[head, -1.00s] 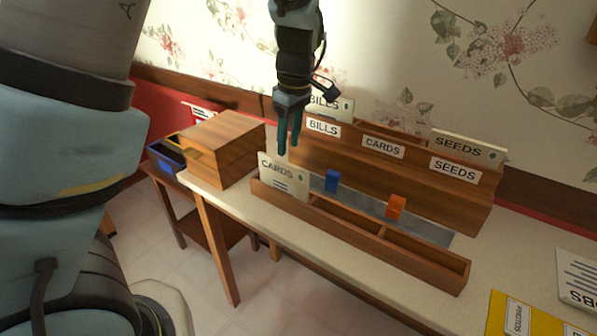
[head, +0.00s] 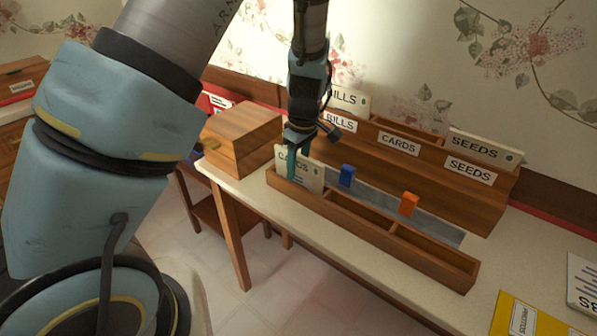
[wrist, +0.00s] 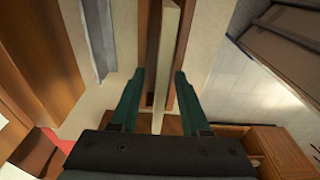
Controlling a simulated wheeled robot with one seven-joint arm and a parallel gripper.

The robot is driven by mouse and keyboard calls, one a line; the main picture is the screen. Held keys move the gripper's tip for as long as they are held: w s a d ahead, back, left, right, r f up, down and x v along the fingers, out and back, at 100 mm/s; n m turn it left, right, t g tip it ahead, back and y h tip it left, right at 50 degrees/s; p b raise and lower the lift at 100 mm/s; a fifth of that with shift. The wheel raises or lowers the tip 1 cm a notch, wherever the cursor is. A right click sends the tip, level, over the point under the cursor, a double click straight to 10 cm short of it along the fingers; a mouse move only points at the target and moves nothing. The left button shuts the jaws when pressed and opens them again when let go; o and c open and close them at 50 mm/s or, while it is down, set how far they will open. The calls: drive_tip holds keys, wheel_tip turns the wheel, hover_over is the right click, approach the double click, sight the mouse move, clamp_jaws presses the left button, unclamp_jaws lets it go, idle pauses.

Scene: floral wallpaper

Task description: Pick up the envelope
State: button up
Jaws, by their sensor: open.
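The cream envelope marked CARDS (head: 312,178) stands upright in the left end of the low wooden tray (head: 335,213). In the head view my gripper (head: 292,166) is down at its left part, and the fingers cover some of its lettering. In the wrist view the envelope (wrist: 168,55) shows as a narrow pale edge between the two fingers of my gripper (wrist: 159,73). The fingers are open, with a gap visible on each side of it. The envelope's lower part is hidden in the tray.
Behind the tray a wooden sorter (head: 420,165) has slots labelled BILLS, CARDS and SEEDS; BILLS and SEEDS envelopes stand in it. A blue clip (head: 347,176) and an orange clip (head: 409,204) sit on a grey strip. A wooden box (head: 242,138) stands at left.

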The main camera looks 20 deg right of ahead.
clamp_jaws()
drive_tip(key=shift+r, duration=0.15)
idle(0.6)
